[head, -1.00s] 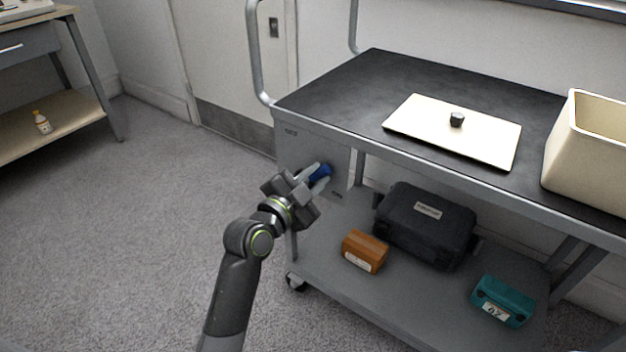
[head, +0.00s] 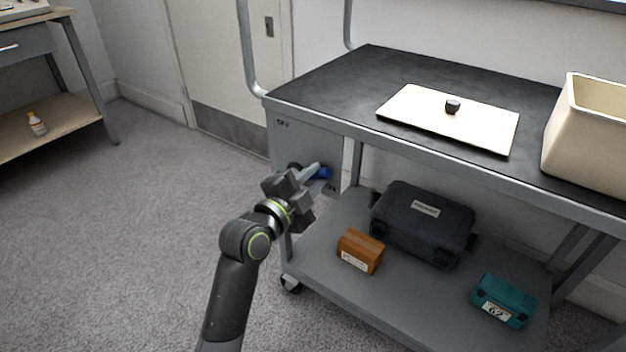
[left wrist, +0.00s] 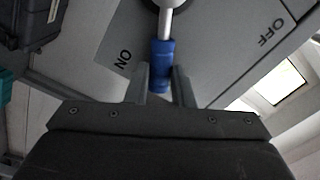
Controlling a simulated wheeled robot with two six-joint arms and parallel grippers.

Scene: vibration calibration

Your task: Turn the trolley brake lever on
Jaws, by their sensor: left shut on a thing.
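The trolley (head: 410,146) has a grey end panel (head: 297,145) that carries the brake lever. The lever's blue grip (head: 323,173) points to the right, close above the ON label (head: 330,188). The OFF label (head: 283,122) is at the panel's upper left. My left gripper (head: 319,178) is shut on the blue grip. In the left wrist view the blue grip (left wrist: 162,62) sits between the two fingers, and the metal shaft (left wrist: 165,22) runs up from it. There the ON label (left wrist: 124,60) is just left of the grip and OFF (left wrist: 272,36) is far right.
A cream plate with a black knob (head: 452,107) and a cream bin (head: 590,145) are on the trolley top. A black case (head: 422,225), an orange box (head: 360,251) and a teal box (head: 503,300) are on its lower shelf. The floor on the left is clear.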

